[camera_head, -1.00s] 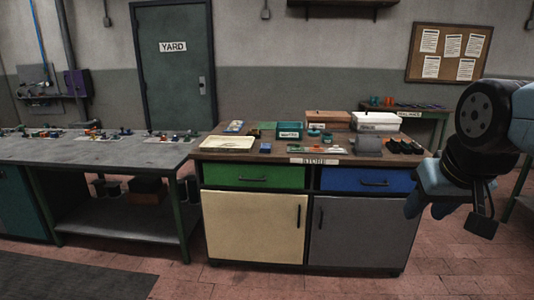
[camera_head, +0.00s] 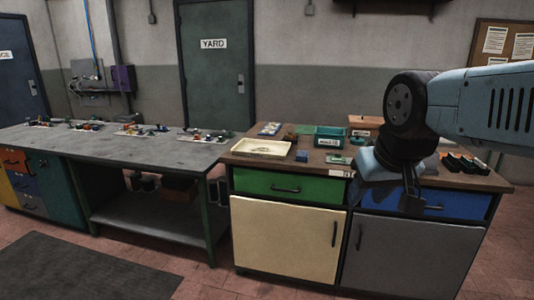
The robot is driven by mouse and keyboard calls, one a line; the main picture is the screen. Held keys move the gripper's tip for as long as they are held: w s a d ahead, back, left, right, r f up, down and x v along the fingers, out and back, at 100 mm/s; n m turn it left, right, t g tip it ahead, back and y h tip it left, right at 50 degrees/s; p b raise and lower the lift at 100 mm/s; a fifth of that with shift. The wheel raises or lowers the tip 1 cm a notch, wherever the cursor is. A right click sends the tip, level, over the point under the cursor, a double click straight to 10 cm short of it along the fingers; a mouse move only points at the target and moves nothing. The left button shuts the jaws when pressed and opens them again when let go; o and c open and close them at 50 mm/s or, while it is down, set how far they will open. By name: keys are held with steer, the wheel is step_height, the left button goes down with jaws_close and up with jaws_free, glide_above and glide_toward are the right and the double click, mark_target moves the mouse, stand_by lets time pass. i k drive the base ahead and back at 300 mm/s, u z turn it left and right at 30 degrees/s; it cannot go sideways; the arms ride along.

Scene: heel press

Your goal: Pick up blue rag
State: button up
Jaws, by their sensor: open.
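No blue rag can be made out for certain. A small blue item (camera_head: 301,155) lies on the wooden top of the cabinet, right of the cream tray, too small to tell if it is cloth. A flat blue and pale item (camera_head: 270,129) lies farther back, also unclear. My gripper (camera_head: 388,197) hangs in front of the cabinet's right half, in line with the blue drawer. It looks open and empty, apart from both blue items, and to their right. My arm hides part of the cabinet top.
The cabinet top (camera_head: 480,180) also carries a cream tray (camera_head: 262,147), a teal bin (camera_head: 329,137), a brown box (camera_head: 366,122) and dark holders (camera_head: 465,163). A grey workbench (camera_head: 100,150) with several small parts stands left.

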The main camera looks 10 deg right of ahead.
mark_target(301, 156)
steer(key=u, duration=0.2)
steer(key=i, duration=1.15)
steer(key=z, duration=0.6)
steer(key=i, duration=0.85)
steer(key=z, duration=0.65)
steer(key=k, duration=0.9)
steer(key=z, duration=0.2)
steer(key=i, duration=0.95)
steer(key=u, duration=0.1)
